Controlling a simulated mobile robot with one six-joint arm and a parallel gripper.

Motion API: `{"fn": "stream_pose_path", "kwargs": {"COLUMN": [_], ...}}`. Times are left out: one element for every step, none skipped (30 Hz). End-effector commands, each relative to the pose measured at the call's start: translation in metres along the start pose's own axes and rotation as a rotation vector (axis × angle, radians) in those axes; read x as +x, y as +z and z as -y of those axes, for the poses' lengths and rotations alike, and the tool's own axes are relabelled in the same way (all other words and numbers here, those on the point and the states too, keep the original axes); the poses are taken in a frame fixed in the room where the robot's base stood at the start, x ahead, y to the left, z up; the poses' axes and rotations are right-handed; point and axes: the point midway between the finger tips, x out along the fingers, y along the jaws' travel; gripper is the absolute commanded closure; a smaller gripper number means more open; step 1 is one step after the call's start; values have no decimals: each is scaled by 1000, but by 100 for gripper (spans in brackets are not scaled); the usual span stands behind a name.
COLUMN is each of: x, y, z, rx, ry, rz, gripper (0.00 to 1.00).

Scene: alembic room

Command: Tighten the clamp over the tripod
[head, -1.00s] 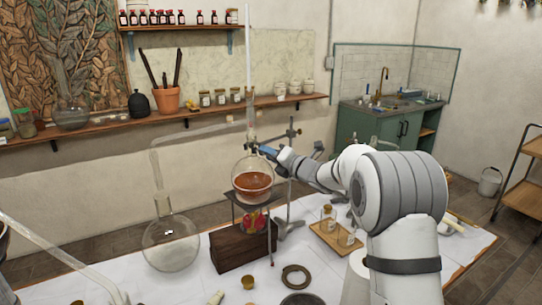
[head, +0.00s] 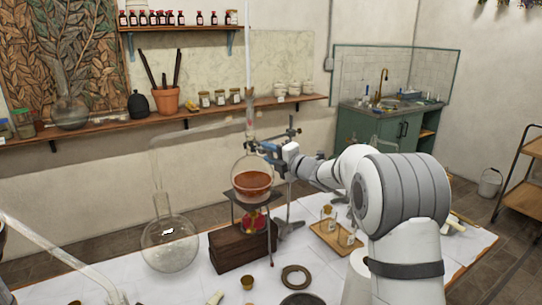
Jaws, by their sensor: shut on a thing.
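The clamp (head: 254,146) is at the flask's neck, on a metal stand (head: 292,150) behind and to the right. My gripper (head: 267,148) comes in from the right at the clamp, just right of the flask neck. It appears shut on the clamp, though the fingertips are small and the exact contact is hard to see.
A large clear flask (head: 170,240) stands left of the wooden block (head: 228,246), joined by glass tubing. A wooden tray (head: 328,240) with small vessels lies to the right. A ring (head: 296,277) and a cork (head: 247,283) lie in front.

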Motion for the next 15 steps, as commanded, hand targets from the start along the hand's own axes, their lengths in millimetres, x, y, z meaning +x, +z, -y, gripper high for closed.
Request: {"fn": "stream_pose_path", "kwargs": {"x": [0,0,0,0,0,0,0,0,0,0,0,0,0,0,0], "y": [0,0,0,0,0,0,0,0,0,0,0,0,0,-1,-1], "z": [2,2,2,2,2,2,2,2,2,2,2,2,2,2,2], "rx": [46,75,112,141,169,206,233,259,294,318,343,374,396,416,443], "ry": [-3,-3,-4,-4,-4,-4,-4,-4,-4,-4,-4,-4,-4,-4,-4], "rz": [0,0,0,0,0,0,0,0,0,0,0,0,0,0,0], "gripper": [90,90,90,90,90,90,90,90,90,90,90,90,90,90,90]}}
